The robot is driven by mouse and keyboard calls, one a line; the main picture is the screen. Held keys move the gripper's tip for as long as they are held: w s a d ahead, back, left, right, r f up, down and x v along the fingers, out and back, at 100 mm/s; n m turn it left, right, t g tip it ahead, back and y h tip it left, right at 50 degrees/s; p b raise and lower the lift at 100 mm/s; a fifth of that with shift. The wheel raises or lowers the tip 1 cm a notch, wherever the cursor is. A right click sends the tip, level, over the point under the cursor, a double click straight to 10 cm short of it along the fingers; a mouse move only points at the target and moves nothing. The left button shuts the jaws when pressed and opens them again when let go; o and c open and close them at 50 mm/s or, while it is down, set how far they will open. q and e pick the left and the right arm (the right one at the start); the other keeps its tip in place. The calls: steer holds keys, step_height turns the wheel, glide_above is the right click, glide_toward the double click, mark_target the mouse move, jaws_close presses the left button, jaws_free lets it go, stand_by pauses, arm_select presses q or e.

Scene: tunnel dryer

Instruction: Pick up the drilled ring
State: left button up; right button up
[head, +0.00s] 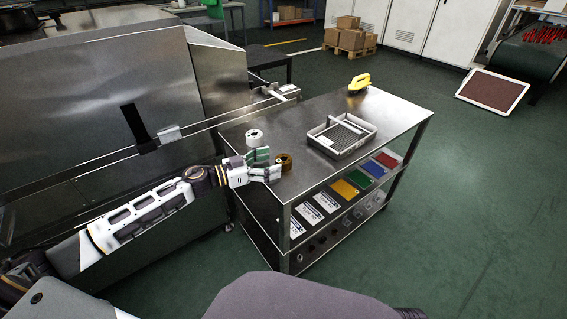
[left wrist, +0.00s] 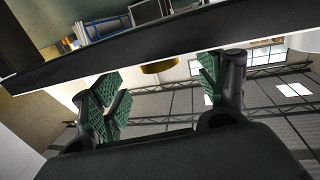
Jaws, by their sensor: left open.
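A brown, brass-coloured ring (head: 284,161) stands on the steel table top (head: 300,110) near its left front edge. A white ring (head: 253,137) stands a little behind it to the left. I cannot make out drilled holes on either ring. My left gripper (head: 268,163) is open, its fingers pointing at the brown ring from the left at the table's edge. In the left wrist view the brown ring (left wrist: 160,66) shows partly between the spread, green-padded fingers (left wrist: 160,92), ahead of them; I see no grip on it. My right gripper is out of view.
A grey slotted tray (head: 342,134) and a yellow tool (head: 359,83) are on the table top. Coloured and white cards (head: 344,189) lie on the shelf below. The steel dryer (head: 120,90) stands to the left. The table top's middle is clear.

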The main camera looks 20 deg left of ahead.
mark_target(283, 158)
arm_select(q)
steer(key=shift+d, duration=0.1)
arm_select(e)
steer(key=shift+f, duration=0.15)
arm_select(q)
steer(key=shift+w+d, duration=0.1)
steer(key=shift+w+d+f+b, duration=0.1)
steer(key=shift+w+d+b, duration=0.25)
steer(key=shift+w+d, duration=0.2)
steer(key=shift+x, duration=0.85)
steer(key=shift+b+x, duration=0.3)
steer(key=shift+x, duration=0.5)
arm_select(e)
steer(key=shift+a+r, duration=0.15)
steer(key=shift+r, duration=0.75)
arm_select(q)
steer(key=shift+c, duration=0.3)
steer(key=shift+s, duration=0.1)
steer(key=c, duration=1.4)
steer(key=shift+c, duration=0.9)
